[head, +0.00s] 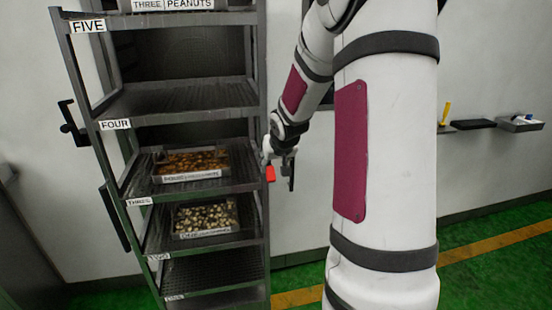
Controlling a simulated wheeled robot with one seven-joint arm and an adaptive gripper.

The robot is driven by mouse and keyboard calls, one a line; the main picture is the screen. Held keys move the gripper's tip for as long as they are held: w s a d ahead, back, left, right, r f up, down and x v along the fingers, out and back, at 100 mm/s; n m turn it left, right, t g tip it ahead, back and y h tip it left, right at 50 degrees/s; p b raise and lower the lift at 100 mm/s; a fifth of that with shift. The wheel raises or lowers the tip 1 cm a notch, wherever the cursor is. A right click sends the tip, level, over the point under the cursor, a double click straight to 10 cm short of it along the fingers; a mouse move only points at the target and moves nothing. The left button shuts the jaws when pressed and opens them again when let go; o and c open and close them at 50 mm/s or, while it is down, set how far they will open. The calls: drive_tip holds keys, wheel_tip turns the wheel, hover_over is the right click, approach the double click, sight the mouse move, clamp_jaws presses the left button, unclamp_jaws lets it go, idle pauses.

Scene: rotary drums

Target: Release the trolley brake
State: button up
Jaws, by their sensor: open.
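The trolley (259,95) is a dark metal rack with shelves labelled ONE to FIVE, standing left of centre. My gripper (281,170) is open beside the trolley's right upright, at about the height of shelf THREE. A small red part (270,174) shows at the gripper, between the trolley upright and a dark upright finger or bar. I cannot tell whether this red part is the brake, or whether the gripper touches it. No other part is clearly the brake, and the trolley's foot is cut off below.
Trays of nuts sit on shelf THREE (190,178) and shelf TWO (205,232), with another tray (175,5) on top. A black handle (70,122) sticks out left of the trolley. A wall shelf (470,125) holds small items at right. Green floor (490,255) is clear there.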

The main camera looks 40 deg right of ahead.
drive_tip(key=shift+v, duration=1.95)
drive_tip(key=s+a+r+n+y, duration=0.1)
drive_tip(key=s+a+r, duration=0.25)
drive_tip(key=a, duration=0.45)
drive_tip(key=s+a+r+n, duration=0.25)
drive_tip(key=s+a, duration=0.25)
drive_tip(key=a, duration=0.4)
drive_tip(key=s+a+r+n+y, duration=0.1)
drive_tip(key=s+a+r, duration=0.3)
drive_tip(key=a, duration=0.4)
drive_tip(key=s+a+n+g+y, duration=0.1)
drive_tip(key=s+a+n+y, duration=0.1)
drive_tip(key=s+a, duration=0.4)
drive_tip(key=s+b, duration=0.1)
drive_tip(key=s, duration=0.1)
drive_tip(key=shift+s+a, duration=0.4)
